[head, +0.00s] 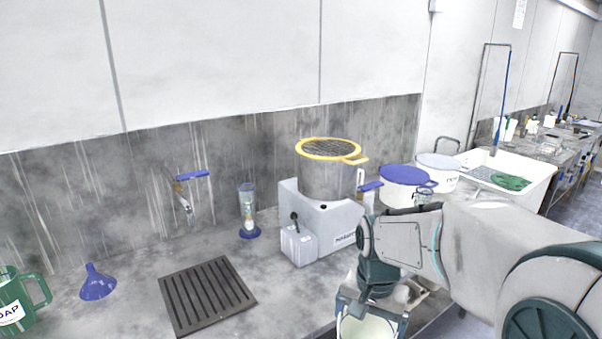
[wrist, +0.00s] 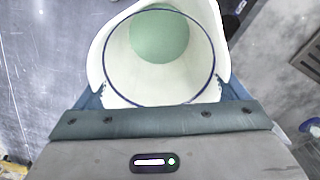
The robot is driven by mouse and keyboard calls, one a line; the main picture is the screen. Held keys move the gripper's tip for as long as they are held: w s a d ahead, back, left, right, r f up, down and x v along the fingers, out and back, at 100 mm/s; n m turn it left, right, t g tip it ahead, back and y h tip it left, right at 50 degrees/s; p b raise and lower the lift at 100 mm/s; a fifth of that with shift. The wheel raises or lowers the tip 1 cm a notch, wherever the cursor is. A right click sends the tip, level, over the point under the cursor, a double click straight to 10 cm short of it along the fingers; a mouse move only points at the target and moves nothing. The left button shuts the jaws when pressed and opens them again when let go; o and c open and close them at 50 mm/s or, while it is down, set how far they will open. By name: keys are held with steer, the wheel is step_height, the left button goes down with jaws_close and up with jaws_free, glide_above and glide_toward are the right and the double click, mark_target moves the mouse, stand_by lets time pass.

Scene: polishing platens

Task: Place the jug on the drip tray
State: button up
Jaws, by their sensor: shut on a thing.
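The jug (head: 368,328) is white and round, and only its upper part shows at the bottom edge of the head view. My gripper (head: 372,303) is shut on it. In the wrist view the jug (wrist: 118,75) is seen from above, with a dark blue line around its inside and pale green at the bottom. The drip tray (head: 207,295) is a dark slatted square lying on the counter, left of the jug and apart from it. Nothing stands on it. A corner of the tray also shows at the right edge of the wrist view (wrist: 312,52).
A grey machine (head: 325,228) with a yellow-rimmed sieve (head: 330,150) stands between tray and tubs. A blue-based cylinder (head: 249,215), a blue funnel (head: 97,283) and a green mug (head: 14,300) stand around the tray. A tap (head: 187,195) is behind it.

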mark_target(360, 330)
steer(key=w+f+n, duration=0.1)
steer(key=w+f, duration=0.1)
steer(key=f, duration=0.1)
steer(key=w+f, duration=0.2)
steer(key=f, duration=0.1)
steer(key=w+f+n, duration=0.1)
steer(key=f, duration=0.2)
steer(key=shift+w+d+f+n, duration=0.1)
steer(key=shift+w+d+n, duration=0.05)
steer(key=shift+w+n, duration=0.2)
steer(key=w+d+f+n, duration=0.2)
steer(key=w+f, duration=0.1)
steer(key=f, duration=0.9)
steer(key=shift+w+n, duration=0.35)
